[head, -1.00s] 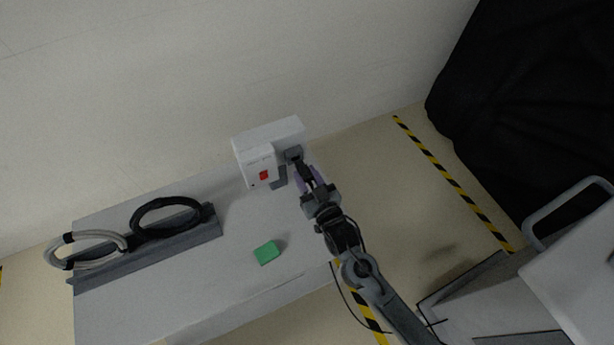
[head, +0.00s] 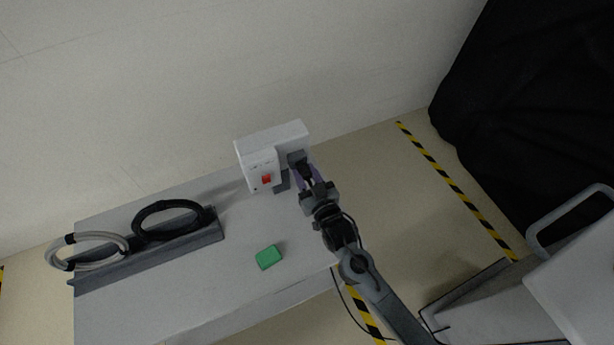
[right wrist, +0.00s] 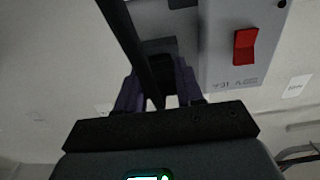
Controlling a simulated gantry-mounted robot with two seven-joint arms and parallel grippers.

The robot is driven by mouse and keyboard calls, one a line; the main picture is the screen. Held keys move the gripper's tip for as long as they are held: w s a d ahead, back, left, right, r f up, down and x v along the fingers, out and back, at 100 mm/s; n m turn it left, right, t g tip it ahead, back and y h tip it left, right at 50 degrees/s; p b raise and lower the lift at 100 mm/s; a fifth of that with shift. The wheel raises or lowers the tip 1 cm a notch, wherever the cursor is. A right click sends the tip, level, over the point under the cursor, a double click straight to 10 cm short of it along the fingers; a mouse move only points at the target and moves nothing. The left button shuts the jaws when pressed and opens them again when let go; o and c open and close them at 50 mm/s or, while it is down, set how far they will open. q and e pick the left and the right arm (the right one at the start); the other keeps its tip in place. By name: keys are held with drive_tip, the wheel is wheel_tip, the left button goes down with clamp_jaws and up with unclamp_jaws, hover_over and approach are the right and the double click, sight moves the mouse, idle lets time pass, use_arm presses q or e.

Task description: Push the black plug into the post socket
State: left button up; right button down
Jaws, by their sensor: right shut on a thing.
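The post socket is a dark grey housing (head: 297,158) on the white box (head: 278,138) at the table's far edge. It also shows at the top of the right wrist view (right wrist: 160,46). My right gripper (head: 305,174) is shut on the black plug (head: 306,171), right up against the socket's front. In the right wrist view its purple fingers (right wrist: 160,88) flank the dark plug (right wrist: 163,72), which lines up with the socket. A black cable crosses in front. I cannot tell how deep the plug sits. My left gripper is not in view.
The box carries a red switch (head: 266,179). A green block (head: 268,257) lies on the grey table (head: 190,290). A black cable coil (head: 168,205) and a grey coil (head: 100,236) rest on a dark rail (head: 150,260). A cart (head: 590,275) stands at right.

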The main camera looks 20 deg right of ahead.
drive_tip(key=shift+w, duration=0.45)
drive_tip(key=c, duration=0.6)
unclamp_jaws()
drive_tip(key=shift+c, duration=0.2)
drive_tip(key=shift+s, duration=0.6)
drive_tip(key=s, duration=0.9)
drive_tip(key=shift+s+d, duration=0.3)
drive_tip(key=shift+d, duration=0.05)
